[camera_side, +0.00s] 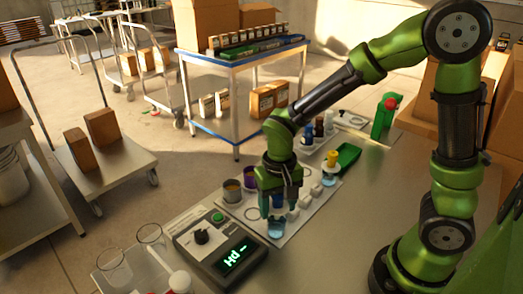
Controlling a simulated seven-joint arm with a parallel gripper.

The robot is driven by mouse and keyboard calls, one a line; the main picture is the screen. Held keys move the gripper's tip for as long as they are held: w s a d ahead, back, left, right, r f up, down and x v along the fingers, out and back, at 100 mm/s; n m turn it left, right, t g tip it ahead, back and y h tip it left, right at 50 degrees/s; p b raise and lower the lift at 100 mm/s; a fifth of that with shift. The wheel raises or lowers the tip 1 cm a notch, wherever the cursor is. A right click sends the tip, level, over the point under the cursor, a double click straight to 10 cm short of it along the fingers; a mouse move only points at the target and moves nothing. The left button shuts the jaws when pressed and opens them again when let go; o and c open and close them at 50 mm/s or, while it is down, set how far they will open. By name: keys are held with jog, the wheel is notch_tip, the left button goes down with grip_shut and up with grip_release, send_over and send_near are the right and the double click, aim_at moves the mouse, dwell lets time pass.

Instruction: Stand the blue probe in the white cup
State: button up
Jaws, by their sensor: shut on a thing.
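My gripper (277,207) points down over the white tray, its fingers closed around a blue piece (277,200) that appears to be the blue probe. Most of the probe is hidden by the fingers. Just below the fingertips is a small pale cup with light blue in it (276,229). I cannot tell whether this is the white cup, or whether the probe's lower end is inside it or above it. Small white pieces (304,202) stand just right of the gripper.
A grey device with a green-lit display (236,256) sits in front, left of the gripper. Purple (249,177) and orange-topped (232,190) cups stand behind left. Clear glasses (114,266) are at the lower left, a green tray (347,158) at right. The bench's right front is clear.

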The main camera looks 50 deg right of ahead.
notch_tip(320, 180, up, 6)
jog(key=shift+d+r, duration=0.1)
jog(key=shift+d, duration=0.05)
jog(key=w+d+f+m, duration=0.1)
jog(key=w+d+m, duration=0.1)
jog(key=w+d, duration=0.8)
jog(key=w+d+f+m, duration=0.25)
jog(key=w+d, duration=0.35)
jog(key=d, duration=0.9)
jog(key=shift+w+a+f, duration=0.1)
jog(key=shift+a+f, duration=0.05)
jog(key=shift+f, duration=1.05)
jog(key=shift+w+a+f, duration=0.1)
jog(key=shift+f, duration=1.05)
jog(key=shift+f, duration=0.65)
jog(key=o, duration=0.8)
jog(key=shift+r, duration=5.55)
jog(key=shift+r, duration=0.1)
